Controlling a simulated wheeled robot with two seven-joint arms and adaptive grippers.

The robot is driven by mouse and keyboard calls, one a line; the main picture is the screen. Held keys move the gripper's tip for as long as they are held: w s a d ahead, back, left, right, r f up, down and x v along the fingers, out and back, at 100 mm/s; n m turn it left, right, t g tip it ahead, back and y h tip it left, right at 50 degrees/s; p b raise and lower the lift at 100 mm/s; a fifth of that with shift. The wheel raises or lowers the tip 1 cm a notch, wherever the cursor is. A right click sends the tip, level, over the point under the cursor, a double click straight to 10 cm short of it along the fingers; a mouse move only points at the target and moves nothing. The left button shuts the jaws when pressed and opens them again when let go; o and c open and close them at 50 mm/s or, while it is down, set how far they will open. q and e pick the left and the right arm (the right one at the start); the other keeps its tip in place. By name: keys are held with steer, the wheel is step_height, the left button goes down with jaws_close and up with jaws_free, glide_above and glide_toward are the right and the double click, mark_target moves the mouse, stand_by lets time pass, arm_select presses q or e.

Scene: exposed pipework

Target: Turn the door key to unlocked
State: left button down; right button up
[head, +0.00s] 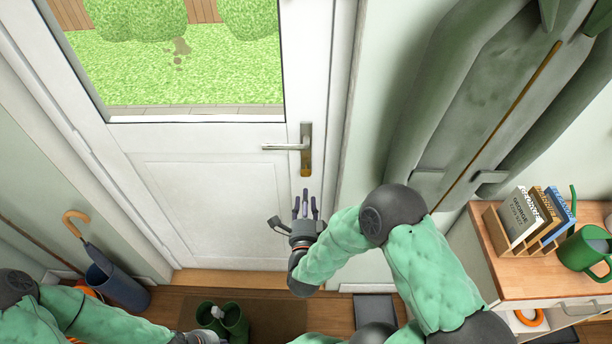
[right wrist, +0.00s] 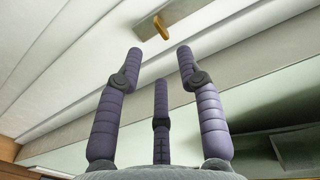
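The white door (head: 215,205) is closed, with a silver lever handle (head: 285,147) on a brass plate (head: 305,165). I cannot make the key out clearly in the head view. My right gripper (head: 305,207) is below the handle; its purple fingers are spread and empty, and in the right wrist view (right wrist: 158,70) they point toward the key without touching it. My left arm is at the bottom left; its gripper is too cut off to judge.
A wooden cabinet (head: 530,278) holds a book rack and a green watering can (head: 585,252).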

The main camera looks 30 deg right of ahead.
mark_target(306, 165)
steer(key=b+x, duration=0.2)
steer(key=x, duration=0.8)
steer(key=shift+w+d, duration=0.1)
steer(key=shift+w, duration=0.15)
jaws_close()
